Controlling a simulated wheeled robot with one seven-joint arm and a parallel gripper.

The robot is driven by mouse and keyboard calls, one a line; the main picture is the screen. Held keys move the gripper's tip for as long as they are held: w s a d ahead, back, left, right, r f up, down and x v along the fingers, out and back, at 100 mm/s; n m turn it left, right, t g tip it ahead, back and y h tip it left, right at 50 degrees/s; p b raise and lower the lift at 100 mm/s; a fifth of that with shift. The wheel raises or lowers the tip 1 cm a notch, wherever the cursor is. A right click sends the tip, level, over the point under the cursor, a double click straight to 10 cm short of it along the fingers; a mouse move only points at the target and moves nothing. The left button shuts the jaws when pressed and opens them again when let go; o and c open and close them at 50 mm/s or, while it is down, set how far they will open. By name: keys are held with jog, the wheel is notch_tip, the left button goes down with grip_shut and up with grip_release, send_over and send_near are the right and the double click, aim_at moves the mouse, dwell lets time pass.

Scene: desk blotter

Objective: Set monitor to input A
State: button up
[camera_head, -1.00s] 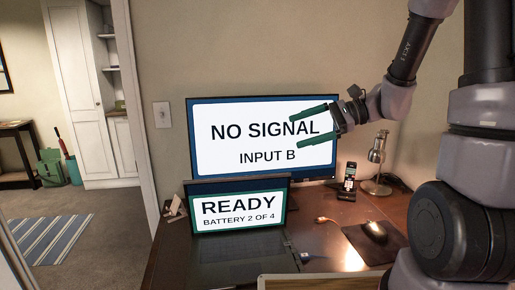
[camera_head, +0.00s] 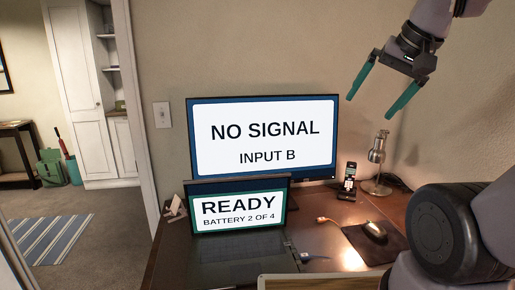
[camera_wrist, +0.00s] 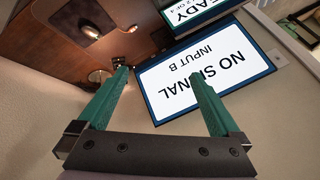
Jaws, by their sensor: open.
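The monitor (camera_head: 262,160) stands at the back of the desk and reads "NO SIGNAL, INPUT B". It also shows upside down in the wrist view (camera_wrist: 180,91), beyond the fingertips. Its lower left part is hidden behind the laptop (camera_head: 238,180), whose screen reads "READY, BATTERY 2 OF 4". My gripper (camera_head: 380,92) is open and empty, with green fingers apart. It hangs in the air above and to the right of the monitor, touching nothing. In the wrist view my gripper (camera_wrist: 157,76) spans part of the monitor's edge.
A desk lamp (camera_head: 376,166) and a phone on a stand (camera_head: 348,182) stand right of the monitor. A mouse (camera_head: 375,230) lies on a dark pad at the right, with a cable end (camera_head: 326,220) nearby. The wall is close behind the monitor.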

jog(key=shift+d+r+t, duration=0.25)
jog(key=shift+r+t, duration=0.05)
jog(key=shift+r, duration=0.1)
